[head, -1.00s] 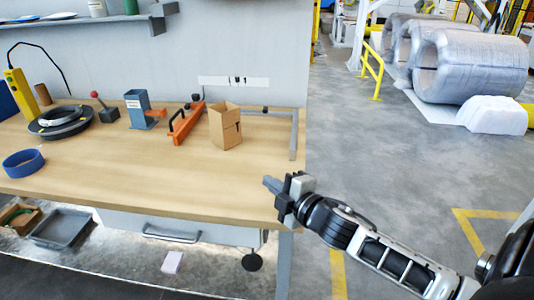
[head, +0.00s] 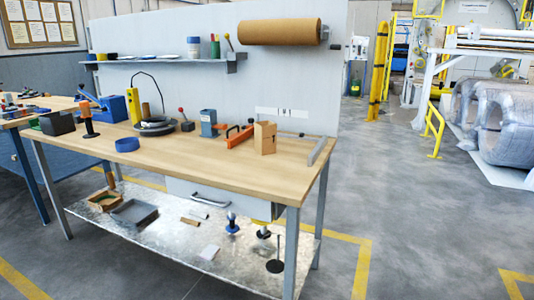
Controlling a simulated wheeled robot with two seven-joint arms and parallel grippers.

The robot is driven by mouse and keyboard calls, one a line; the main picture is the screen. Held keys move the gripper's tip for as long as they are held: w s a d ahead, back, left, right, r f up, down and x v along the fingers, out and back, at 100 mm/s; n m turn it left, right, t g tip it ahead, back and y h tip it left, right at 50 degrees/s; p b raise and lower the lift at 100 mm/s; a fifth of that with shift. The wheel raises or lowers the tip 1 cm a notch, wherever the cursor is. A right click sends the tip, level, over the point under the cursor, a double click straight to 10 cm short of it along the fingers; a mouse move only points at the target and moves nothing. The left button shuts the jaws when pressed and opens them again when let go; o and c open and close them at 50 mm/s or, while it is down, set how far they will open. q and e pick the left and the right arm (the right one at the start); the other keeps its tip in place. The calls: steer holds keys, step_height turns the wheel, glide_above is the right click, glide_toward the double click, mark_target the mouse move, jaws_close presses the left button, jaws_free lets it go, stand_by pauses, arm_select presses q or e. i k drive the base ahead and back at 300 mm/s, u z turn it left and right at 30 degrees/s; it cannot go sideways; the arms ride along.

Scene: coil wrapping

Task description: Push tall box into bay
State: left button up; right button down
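The tall box (head: 265,138) is a brown cardboard carton standing upright on the wooden workbench (head: 225,168), toward its right end. A grey L-shaped rail (head: 318,151) runs along the back and right edge of the bench top to the right of the box. The space between the box and the rail's right arm is bare wood. It looks like the bay, but I cannot tell its exact limits. A white label strip (head: 281,112) is on the panel behind. Neither of my grippers is in the head view.
An orange clamp-like tool (head: 240,137) stands just left of the box, then a blue-grey holder (head: 208,123). A brown paper roll (head: 280,32) hangs above. Open floor lies right of the bench.

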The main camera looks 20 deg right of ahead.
mark_target(265, 132)
steer(key=u, duration=0.8)
steer(key=i, duration=1.2)
steer(key=z, duration=0.55)
